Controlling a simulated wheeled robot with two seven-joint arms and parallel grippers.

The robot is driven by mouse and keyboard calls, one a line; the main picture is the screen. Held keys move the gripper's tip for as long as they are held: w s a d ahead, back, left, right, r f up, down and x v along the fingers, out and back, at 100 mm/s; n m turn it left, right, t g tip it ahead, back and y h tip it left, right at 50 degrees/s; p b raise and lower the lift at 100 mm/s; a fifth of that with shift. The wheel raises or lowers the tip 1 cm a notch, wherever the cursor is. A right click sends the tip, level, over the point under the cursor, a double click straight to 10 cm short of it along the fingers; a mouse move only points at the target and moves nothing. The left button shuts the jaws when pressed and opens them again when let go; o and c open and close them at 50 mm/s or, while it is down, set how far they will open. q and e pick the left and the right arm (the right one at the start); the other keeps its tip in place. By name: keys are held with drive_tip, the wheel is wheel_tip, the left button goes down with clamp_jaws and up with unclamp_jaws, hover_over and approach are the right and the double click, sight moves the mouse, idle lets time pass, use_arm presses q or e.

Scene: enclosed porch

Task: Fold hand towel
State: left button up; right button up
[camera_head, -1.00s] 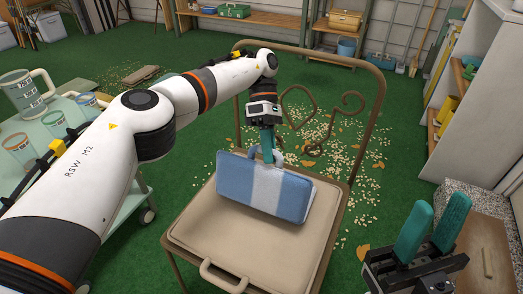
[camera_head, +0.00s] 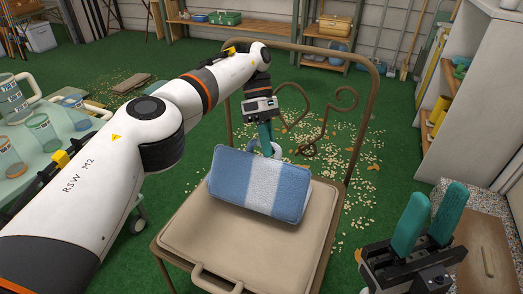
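The hand towel (camera_head: 262,184), blue with a broad white stripe, sits as a thick folded block on the beige chair cushion (camera_head: 205,235). Its striped face slants toward me. My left gripper (camera_head: 267,145) points down just behind the towel's top edge. A small pale curved piece shows at its teal fingers; I cannot tell whether it is towel held between them. The fingertips are partly hidden. My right gripper (camera_head: 428,222) is at the lower right, its two teal fingers apart and empty, away from the towel.
The chair's brown metal backrest (camera_head: 372,110) rises behind and around my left gripper. A pale table with cups (camera_head: 40,130) is at the left. A cabinet (camera_head: 470,90) stands at the right. Pale scraps litter the green floor (camera_head: 320,130).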

use_arm(q)
drive_tip(key=shift+o, duration=0.2)
drive_tip(key=o, duration=0.8)
drive_tip(key=shift+c, duration=0.2)
